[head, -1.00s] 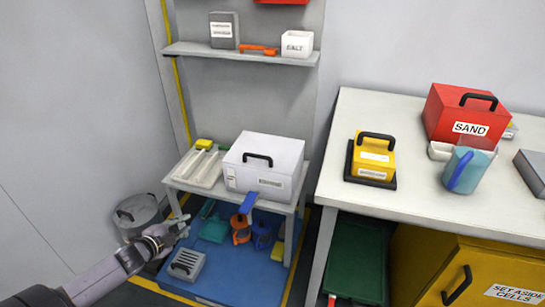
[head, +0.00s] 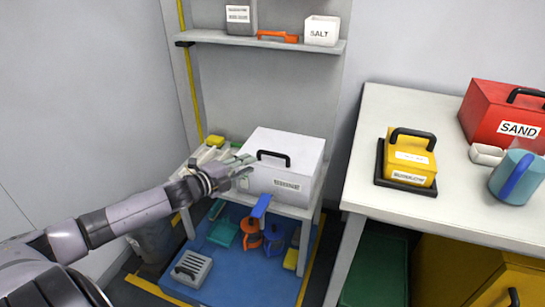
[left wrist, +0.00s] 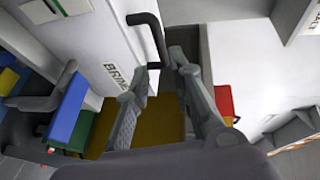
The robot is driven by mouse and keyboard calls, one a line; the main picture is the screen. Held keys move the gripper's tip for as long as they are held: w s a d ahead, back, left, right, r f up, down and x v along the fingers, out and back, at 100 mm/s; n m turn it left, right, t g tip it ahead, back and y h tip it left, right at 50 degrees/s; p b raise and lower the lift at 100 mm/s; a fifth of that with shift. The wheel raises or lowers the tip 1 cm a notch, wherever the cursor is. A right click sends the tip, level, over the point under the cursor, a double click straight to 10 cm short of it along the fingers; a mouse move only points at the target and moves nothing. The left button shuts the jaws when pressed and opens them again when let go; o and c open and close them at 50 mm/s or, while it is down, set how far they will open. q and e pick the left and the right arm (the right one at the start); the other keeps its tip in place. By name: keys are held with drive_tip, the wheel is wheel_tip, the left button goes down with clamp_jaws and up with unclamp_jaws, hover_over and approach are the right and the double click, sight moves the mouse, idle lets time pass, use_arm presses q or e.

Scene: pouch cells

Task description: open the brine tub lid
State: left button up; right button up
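The brine tub (head: 300,182) is a white box with a label on its front and a black handle (head: 274,156) on its flat top. It stands on a low grey stand, and its lid looks closed. My left gripper (head: 244,168) is at the tub's left end, just left of the handle. In the left wrist view the left gripper (left wrist: 160,67) has its two fingers apart. The black handle (left wrist: 153,28) shows just beyond the fingertips there; I cannot tell whether they touch it. My right gripper is not in view.
A blue tab (head: 261,206) sticks out at the stand's front. Pale trays and a yellow block (head: 215,140) lie left of the tub. The shelf (head: 260,42) above holds a salt box (head: 322,32). The white table (head: 362,185) stands to the right.

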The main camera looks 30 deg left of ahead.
sight(272, 154)
use_arm(q)
drive_tip(key=b+x, duration=0.1)
drive_tip(key=x, duration=0.9)
drive_tip(key=shift+w+f, duration=0.15)
drive_tip(key=shift+w, duration=0.25)
drive_tip(key=shift+w+d+f, duration=0.1)
drive_tip(key=shift+w+d, duration=0.05)
drive_tip(key=shift+w, duration=0.35)
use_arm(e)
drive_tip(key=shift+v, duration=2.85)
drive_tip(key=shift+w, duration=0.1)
use_arm(q)
drive_tip(key=shift+c, duration=0.5)
clamp_jaws()
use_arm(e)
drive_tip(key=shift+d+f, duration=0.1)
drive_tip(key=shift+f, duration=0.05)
